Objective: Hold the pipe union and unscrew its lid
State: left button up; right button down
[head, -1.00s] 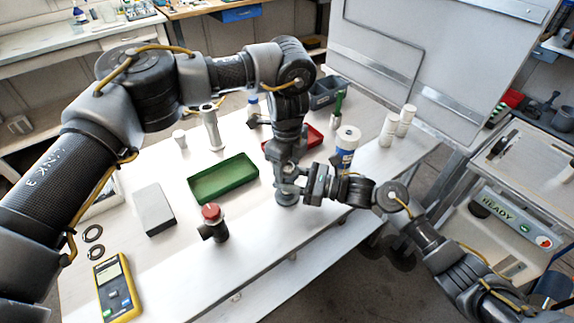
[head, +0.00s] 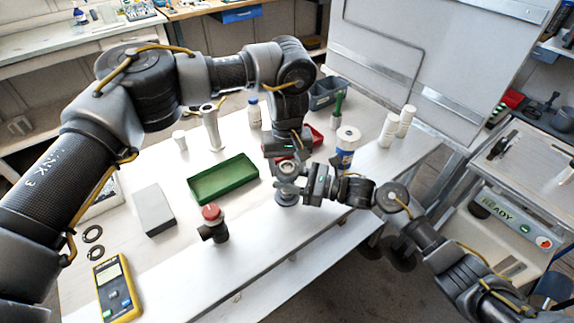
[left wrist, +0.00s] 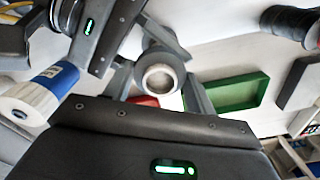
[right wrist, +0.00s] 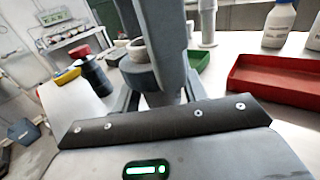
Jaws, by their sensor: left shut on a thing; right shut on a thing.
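The pipe union is a small grey round fitting with a pale ring at its top (head: 287,169). It stands upright near the table's front edge, its flared grey base showing below. My left gripper (left wrist: 160,80) reaches down from above and is shut on the lid, with fingers on both sides of the round top in the left wrist view. My right gripper (right wrist: 158,98) comes in from the right and is shut on the union's body. In the right wrist view, a grey vertical finger hides much of the union. The lid's thread is not visible.
A green tray (head: 246,186) lies left of the union, and a black fitting with a red cap (head: 211,212) stands at front left. A grey box (head: 153,213) and yellow meter (head: 117,288) lie further left.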

pick_arm(q)
jog(key=shift+n, duration=0.3)
pick_arm(e)
jog(key=shift+f, duration=0.1)
pick_arm(q)
jog(key=o, duration=1.1)
jog(key=shift+c, duration=0.6)
